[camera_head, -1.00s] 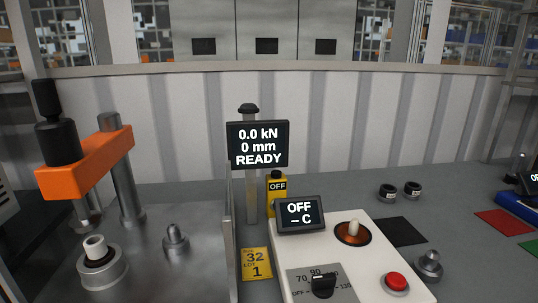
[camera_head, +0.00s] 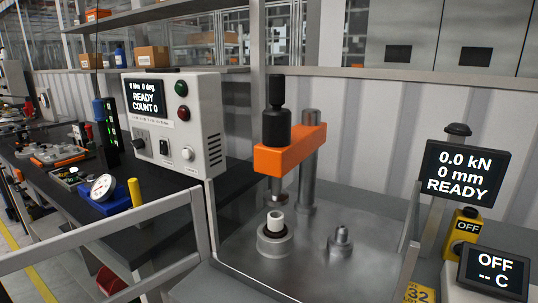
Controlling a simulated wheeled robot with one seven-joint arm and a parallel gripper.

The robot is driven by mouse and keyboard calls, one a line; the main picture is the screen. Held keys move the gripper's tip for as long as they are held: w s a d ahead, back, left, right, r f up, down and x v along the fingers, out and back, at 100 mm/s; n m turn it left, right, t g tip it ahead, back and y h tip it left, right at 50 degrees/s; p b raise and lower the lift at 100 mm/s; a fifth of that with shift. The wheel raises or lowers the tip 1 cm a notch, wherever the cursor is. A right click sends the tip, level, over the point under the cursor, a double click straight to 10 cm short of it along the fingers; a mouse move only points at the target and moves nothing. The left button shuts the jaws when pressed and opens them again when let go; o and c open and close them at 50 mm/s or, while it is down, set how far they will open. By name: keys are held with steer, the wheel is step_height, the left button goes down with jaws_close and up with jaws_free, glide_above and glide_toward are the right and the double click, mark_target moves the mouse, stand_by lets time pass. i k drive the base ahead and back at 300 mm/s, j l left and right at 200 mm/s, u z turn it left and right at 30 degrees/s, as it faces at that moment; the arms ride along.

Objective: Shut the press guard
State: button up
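The press stands in the middle of the head view, with an orange head (camera_head: 290,150), a black ram cylinder (camera_head: 276,125) and steel columns (camera_head: 309,165). Below the ram a white sleeve stands in a round steel holder (camera_head: 275,240) on the metal base plate (camera_head: 320,272). A grey open frame, which looks like the press guard (camera_head: 110,227), swings out to the left from the press's front left corner. It stands away from the press front, so the front is uncovered. Its far left end is cut off by the picture edge. My gripper is not in view.
The press display (camera_head: 464,171) reads 0.0 kN, 0 mm, READY. A white control box (camera_head: 172,120) stands behind the guard on a dark bench. A blue tray with a gauge (camera_head: 103,197) and a yellow cylinder (camera_head: 135,192) are near the bench edge. A small steel fixture (camera_head: 340,242) stands on the plate.

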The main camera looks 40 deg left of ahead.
mark_target(15, 261)
steer(key=k+j, duration=0.15)
steer(key=j, duration=0.35)
steer(key=k+j+u, duration=0.1)
steer(key=j, duration=0.4)
steer(key=k+j, duration=0.15)
steer(key=j, duration=0.35)
steer(key=k+j+u, duration=0.1)
steer(key=j, duration=0.4)
steer(key=k+j, duration=0.1)
steer(key=j, duration=0.4)
steer(key=k+j+u, duration=0.1)
steer(key=j, duration=0.45)
steer(key=j+u, duration=0.2)
steer(key=j, duration=0.5)
steer(key=i+j+u, duration=0.1)
steer(key=j+u, duration=0.15)
steer(key=j, duration=0.4)
